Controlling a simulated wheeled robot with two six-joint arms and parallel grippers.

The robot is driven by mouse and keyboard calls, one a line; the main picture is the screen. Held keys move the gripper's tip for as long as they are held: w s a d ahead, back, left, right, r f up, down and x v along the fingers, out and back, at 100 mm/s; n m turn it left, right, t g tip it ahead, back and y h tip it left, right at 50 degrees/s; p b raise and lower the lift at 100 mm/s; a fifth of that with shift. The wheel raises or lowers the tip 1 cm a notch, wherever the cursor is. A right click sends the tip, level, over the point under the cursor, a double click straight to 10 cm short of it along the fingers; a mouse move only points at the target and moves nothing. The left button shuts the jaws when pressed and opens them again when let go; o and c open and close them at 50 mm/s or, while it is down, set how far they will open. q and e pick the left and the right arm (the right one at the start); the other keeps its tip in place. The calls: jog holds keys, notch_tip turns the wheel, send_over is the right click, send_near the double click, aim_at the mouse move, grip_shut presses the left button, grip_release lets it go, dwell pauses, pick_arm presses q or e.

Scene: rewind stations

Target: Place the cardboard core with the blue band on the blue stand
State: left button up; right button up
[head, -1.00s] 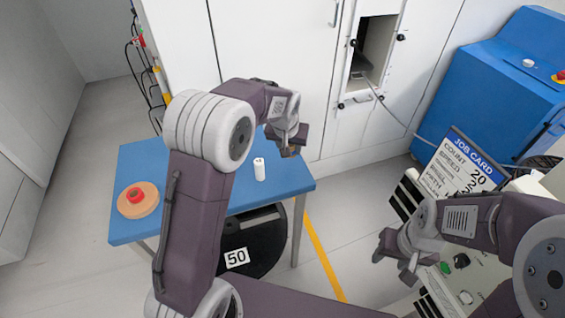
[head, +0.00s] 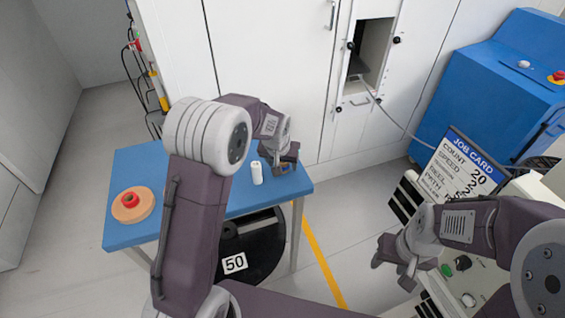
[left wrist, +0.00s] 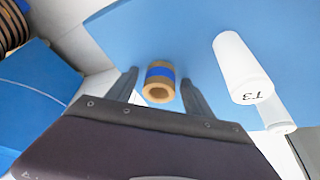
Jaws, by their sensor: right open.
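The cardboard core with the blue band (left wrist: 159,83) is on the blue table (head: 218,193). In the left wrist view it sits between my left gripper's (left wrist: 160,88) two fingers, with a gap on each side. In the head view my left gripper (head: 287,163) is low over the table's right end, and mostly hides the core. My right gripper (head: 397,262) is open and empty, away from the table at the right. I cannot pick out a blue stand apart from the blue table.
A white cylinder (head: 257,173) marked T3 stands left of my left gripper; it is close by in the left wrist view (left wrist: 241,66). A round tan disc (head: 134,209) with a red-topped piece lies at the table's left. A black reel marked 50 (head: 258,238) is below.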

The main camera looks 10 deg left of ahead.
pick_arm(q)
jog(key=shift+r, duration=0.4)
jog(key=p+v, duration=0.2)
jog(key=v, duration=1)
jog(key=shift+g, duration=0.8)
jog(key=s+f, duration=0.2)
jog(key=s+a+f, duration=0.1)
jog(key=s+f, duration=0.1)
jog(key=s, duration=0.1)
jog(key=s+f, duration=0.1)
jog(key=s, duration=0.2)
jog(key=shift+a+f, duration=0.3)
jog(key=shift+f, duration=0.1)
jog(key=s+a+f+g, duration=0.1)
jog(key=s+f, duration=0.4)
jog(key=s, duration=0.6)
jog(key=shift+s+a+f+g, duration=0.15)
jog(key=shift+s+f+g, duration=0.1)
jog(key=shift+s+g, duration=0.15)
